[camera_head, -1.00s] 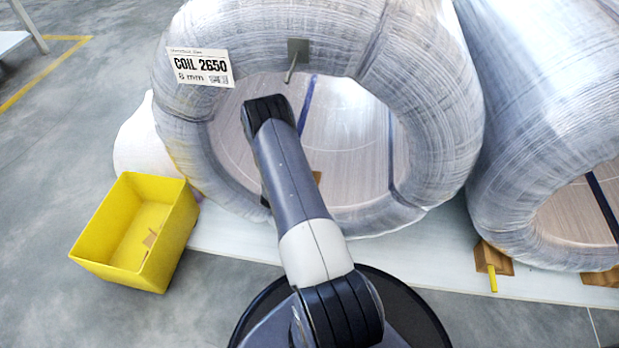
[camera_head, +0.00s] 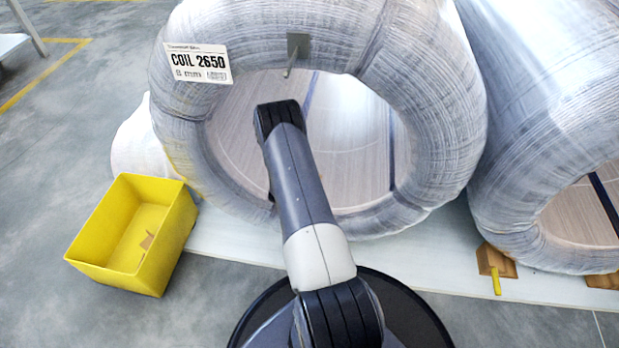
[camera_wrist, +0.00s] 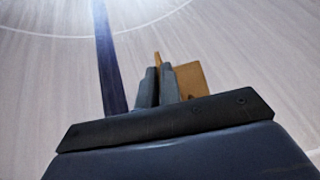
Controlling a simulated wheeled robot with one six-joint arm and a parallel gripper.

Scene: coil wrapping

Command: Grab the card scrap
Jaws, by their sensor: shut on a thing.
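In the wrist view my gripper (camera_wrist: 161,86) is shut on a brown card scrap (camera_wrist: 188,80). The scrap sticks up between the two grey fingers and spreads out to their right. Behind it is the pale inner wall of the coil (camera_wrist: 240,45) with a dark blue strap (camera_wrist: 108,60). In the head view my arm reaches into the opening of the wrapped coil labelled COIL 2650 (camera_head: 435,120). My arm hides the gripper and the held scrap there.
A yellow bin (camera_head: 90,260) stands on the floor at left, with small brown pieces (camera_head: 147,241) inside. A second wrapped coil (camera_head: 540,110) stands at right. Brown wooden chocks (camera_head: 490,258) sit below it on a pale base board (camera_head: 430,262). A metal hook (camera_head: 297,48) hangs at the coil's upper rim.

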